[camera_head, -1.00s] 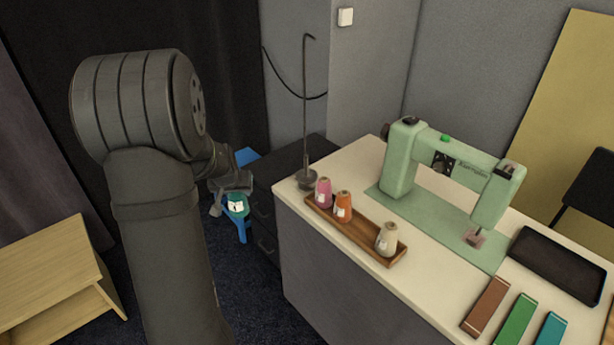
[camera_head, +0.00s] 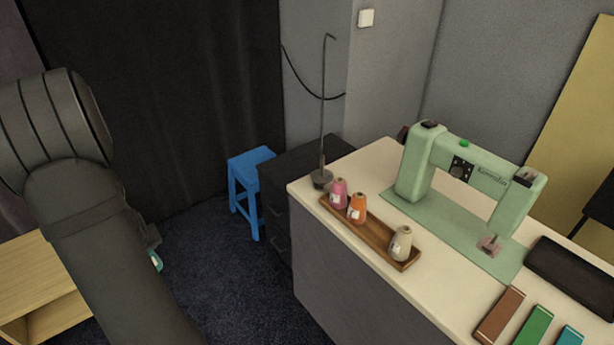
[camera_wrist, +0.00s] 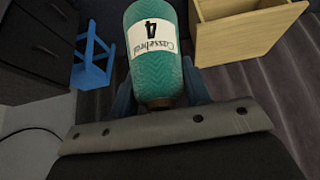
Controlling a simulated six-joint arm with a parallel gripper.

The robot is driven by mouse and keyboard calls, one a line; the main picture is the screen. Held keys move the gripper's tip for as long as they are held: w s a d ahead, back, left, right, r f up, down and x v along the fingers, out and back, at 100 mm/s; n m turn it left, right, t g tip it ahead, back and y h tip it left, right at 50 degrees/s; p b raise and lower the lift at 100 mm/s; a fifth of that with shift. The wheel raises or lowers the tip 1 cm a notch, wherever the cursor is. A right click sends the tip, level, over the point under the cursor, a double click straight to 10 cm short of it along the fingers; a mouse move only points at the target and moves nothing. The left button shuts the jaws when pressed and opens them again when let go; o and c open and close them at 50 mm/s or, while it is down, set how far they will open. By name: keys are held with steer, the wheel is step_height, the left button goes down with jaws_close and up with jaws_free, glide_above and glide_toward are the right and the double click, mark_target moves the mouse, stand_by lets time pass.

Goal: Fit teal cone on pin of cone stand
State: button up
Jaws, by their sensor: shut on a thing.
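The teal cone (camera_wrist: 155,65) carries a white label with a "4" and stands out from my gripper (camera_wrist: 160,95) in the wrist view. My gripper is shut on it, with a finger at each side near its brown end. In the head view only a sliver of the teal cone (camera_head: 156,261) shows beside my arm, and my arm hides most of the gripper. The cone stand (camera_head: 322,180) has a dark round base and a tall hooked rod, at the table's back left corner. Its pin is too small to make out. The cone is well left of the stand, off the table.
A wooden tray (camera_head: 378,242) with pink, orange and cream cones lies beside the stand. A green sewing machine (camera_head: 415,165) stands behind it. A dark drawer unit (camera_head: 300,170) and blue stool (camera_head: 246,180) are left of the table. A wooden box (camera_head: 40,280) is at lower left.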

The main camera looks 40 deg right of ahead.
steer(key=shift+d, duration=0.1)
stand_by(0.7)
steer(key=w+d+r+m+h, duration=0.1)
steer(key=w+d+r+m, duration=0.15)
steer(key=d, duration=0.75)
steer(key=w+d+r+m+h, duration=0.1)
steer(key=w+d+r, duration=0.2)
steer(key=d, duration=0.6)
steer(key=w+d+r+m+h, duration=0.1)
steer(key=w+d+r+m, duration=0.15)
steer(key=d, duration=0.75)
steer(key=s+d+r+m+g+h, duration=0.15)
steer(key=s+d+r, duration=0.25)
steer(key=d, duration=0.6)
steer(key=s+d+r+m+g, duration=0.1)
steer(key=s+d+r+m, duration=0.25)
steer(key=d, duration=0.75)
steer(key=s+d+r+m+g+h, duration=0.1)
steer(key=s+d+r, duration=0.35)
steer(key=d, duration=0.55)
steer(key=shift+t, duration=0.25)
steer(key=shift+f, duration=2.1)
steer(key=shift+f, duration=0.5)
steer(key=shift+f, duration=0.25)
steer(key=shift+f, duration=0.2)
